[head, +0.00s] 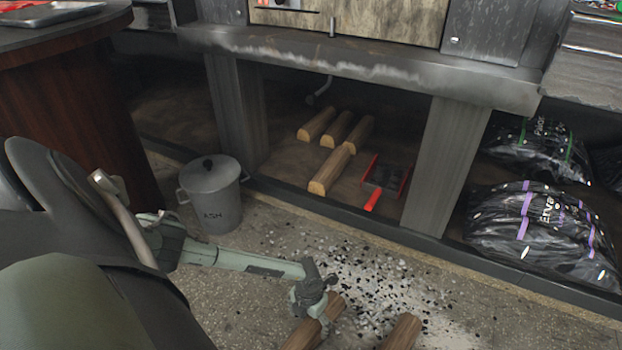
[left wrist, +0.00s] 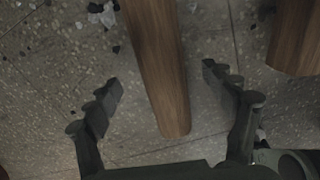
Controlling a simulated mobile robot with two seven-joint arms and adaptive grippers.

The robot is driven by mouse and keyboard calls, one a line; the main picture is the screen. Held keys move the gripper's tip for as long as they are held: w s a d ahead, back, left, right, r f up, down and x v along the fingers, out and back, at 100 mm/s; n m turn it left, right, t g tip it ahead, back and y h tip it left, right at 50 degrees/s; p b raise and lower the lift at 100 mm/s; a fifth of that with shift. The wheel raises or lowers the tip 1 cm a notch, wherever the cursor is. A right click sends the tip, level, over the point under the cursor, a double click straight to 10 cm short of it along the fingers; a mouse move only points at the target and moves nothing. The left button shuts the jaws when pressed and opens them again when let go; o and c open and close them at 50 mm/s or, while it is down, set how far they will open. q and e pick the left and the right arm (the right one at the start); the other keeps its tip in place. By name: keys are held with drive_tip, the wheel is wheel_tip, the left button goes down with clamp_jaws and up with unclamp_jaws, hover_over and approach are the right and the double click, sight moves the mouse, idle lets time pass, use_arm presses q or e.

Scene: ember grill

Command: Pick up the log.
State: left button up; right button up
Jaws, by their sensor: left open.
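A wooden log (head: 306,333) lies on the floor at the bottom of the head view, partly hidden by my left gripper (head: 313,309). In the left wrist view this log (left wrist: 159,65) runs down between the two open fingers of the left gripper (left wrist: 163,92), with a gap on each side. A second log (head: 401,332) lies to the right on the floor, and a log at the right shows in the left wrist view (left wrist: 294,42). Several more logs (head: 331,170) lie on the shelf under the grill. My right gripper is not in view.
Ash and black bits (head: 385,285) are scattered on the floor around the logs. A grey ash bin (head: 212,200) stands at the left. A red-edged dustpan (head: 384,178) lies on the low shelf. Black bags (head: 540,228) sit at the right.

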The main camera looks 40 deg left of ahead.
sight(309, 327)
use_arm(q)
drive_tip(key=shift+d+f+b, duration=0.1)
drive_tip(key=shift+f+b, duration=0.8)
drive_tip(key=shift+f, duration=1.2)
drive_tip(key=shift+f, duration=0.3)
clamp_jaws()
